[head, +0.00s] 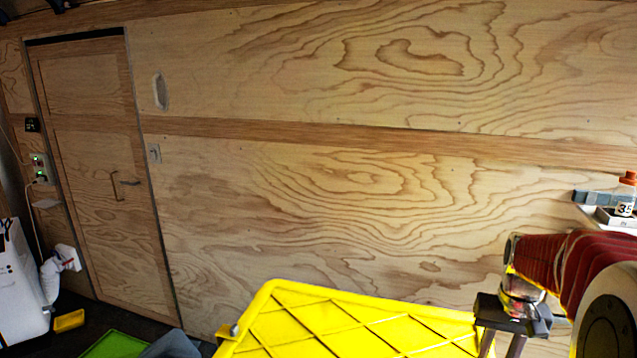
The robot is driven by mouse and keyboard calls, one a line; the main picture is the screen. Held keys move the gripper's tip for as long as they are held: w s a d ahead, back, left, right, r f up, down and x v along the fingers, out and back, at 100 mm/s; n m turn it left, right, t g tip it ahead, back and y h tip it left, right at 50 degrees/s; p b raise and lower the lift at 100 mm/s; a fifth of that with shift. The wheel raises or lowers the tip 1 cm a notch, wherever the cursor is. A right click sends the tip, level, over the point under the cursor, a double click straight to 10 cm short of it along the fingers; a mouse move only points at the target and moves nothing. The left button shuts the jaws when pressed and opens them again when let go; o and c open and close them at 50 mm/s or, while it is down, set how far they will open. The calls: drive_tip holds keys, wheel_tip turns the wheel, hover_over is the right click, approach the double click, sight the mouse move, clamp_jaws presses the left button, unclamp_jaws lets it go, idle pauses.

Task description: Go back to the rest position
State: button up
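My arm, in a red sleeve, comes in from the right edge. At its end my gripper (502,340) hangs at the lower right, beside the right end of the yellow crate-like thing. Two dark fingers point down from a dark block, with a gap between them. The fingertips are cut off by the bottom edge, so I cannot see whether anything is between them.
A yellow ribbed crate or lid (350,322) fills the bottom middle. A small shelf (606,214) with an orange-capped bottle (627,191) is at the right. A plywood wall (330,190) with a door (105,175) stands behind. A white machine (20,290) and green item (114,345) are lower left.

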drive_tip(key=s+a+r+n+t, duration=0.2)
drive_tip(key=s+a+r, duration=0.2)
drive_tip(key=s+a, duration=0.3)
drive_tip(key=s+a+r+n+t, duration=0.2)
drive_tip(key=s+a, duration=0.5)
drive_tip(key=a, duration=0.8)
wheel_tip(320, 180, up, 2)
drive_tip(key=shift+s+r+t, duration=0.2)
drive_tip(key=shift+s+t, duration=0.2)
drive_tip(key=shift+t, duration=0.3)
drive_tip(key=shift+d, duration=0.1)
